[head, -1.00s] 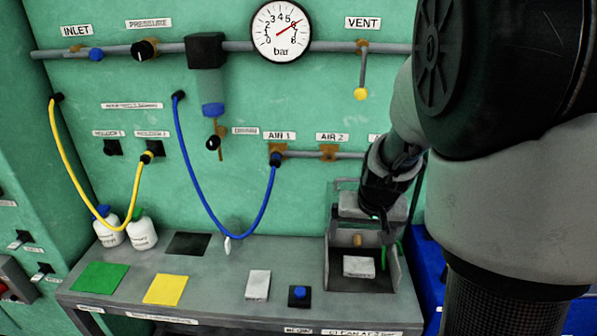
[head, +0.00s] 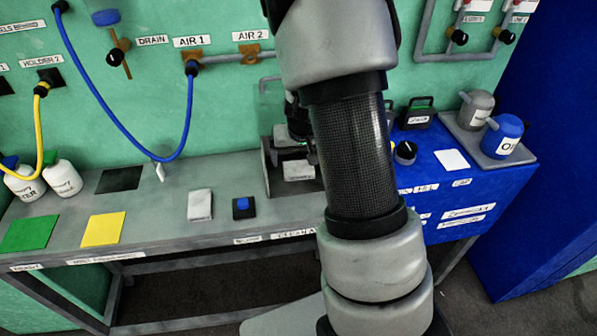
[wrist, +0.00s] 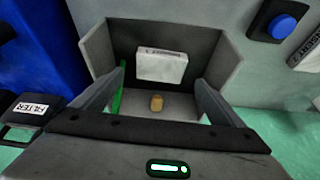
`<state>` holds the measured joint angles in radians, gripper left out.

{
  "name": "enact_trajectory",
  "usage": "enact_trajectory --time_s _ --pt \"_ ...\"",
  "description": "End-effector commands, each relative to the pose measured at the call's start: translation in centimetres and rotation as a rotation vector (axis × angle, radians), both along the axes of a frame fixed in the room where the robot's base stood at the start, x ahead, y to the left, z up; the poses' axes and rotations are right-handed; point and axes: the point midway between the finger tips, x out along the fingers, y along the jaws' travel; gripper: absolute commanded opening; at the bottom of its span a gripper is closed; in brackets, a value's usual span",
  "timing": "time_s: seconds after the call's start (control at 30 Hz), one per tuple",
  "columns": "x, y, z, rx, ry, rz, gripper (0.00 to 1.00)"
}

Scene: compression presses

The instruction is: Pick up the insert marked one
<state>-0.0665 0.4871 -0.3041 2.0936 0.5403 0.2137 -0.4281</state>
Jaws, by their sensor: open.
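A blue button (head: 242,203) and a white plate (head: 200,205) are on the bench left of the bin. A blue hose (head: 133,125) hangs behind. A blue cabinet (head: 470,185) carrying a black case (head: 417,118) stands to the right.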

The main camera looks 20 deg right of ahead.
Motion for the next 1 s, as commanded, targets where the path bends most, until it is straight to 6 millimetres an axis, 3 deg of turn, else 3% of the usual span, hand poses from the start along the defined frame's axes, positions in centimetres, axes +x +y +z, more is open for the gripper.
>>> enact_trajectory --time_s 0.1,0.23,0.57,0.87,1.0 --pt "0.3 -0.2 -2.3 0.001 0.004 -0.003 0.92" --pt "0.9 -0.3 -3.7 0.002 0.003 -0.002 0.92" --pt "1.2 -0.3 -4.1 0.001 0.001 -0.001 0.91" --pt "1.1 -0.3 -4.1 0.001 0.001 -0.001 0.4" --pt "1.2 -0.3 -4.0 0.0 -0.001 -0.001 0.36"
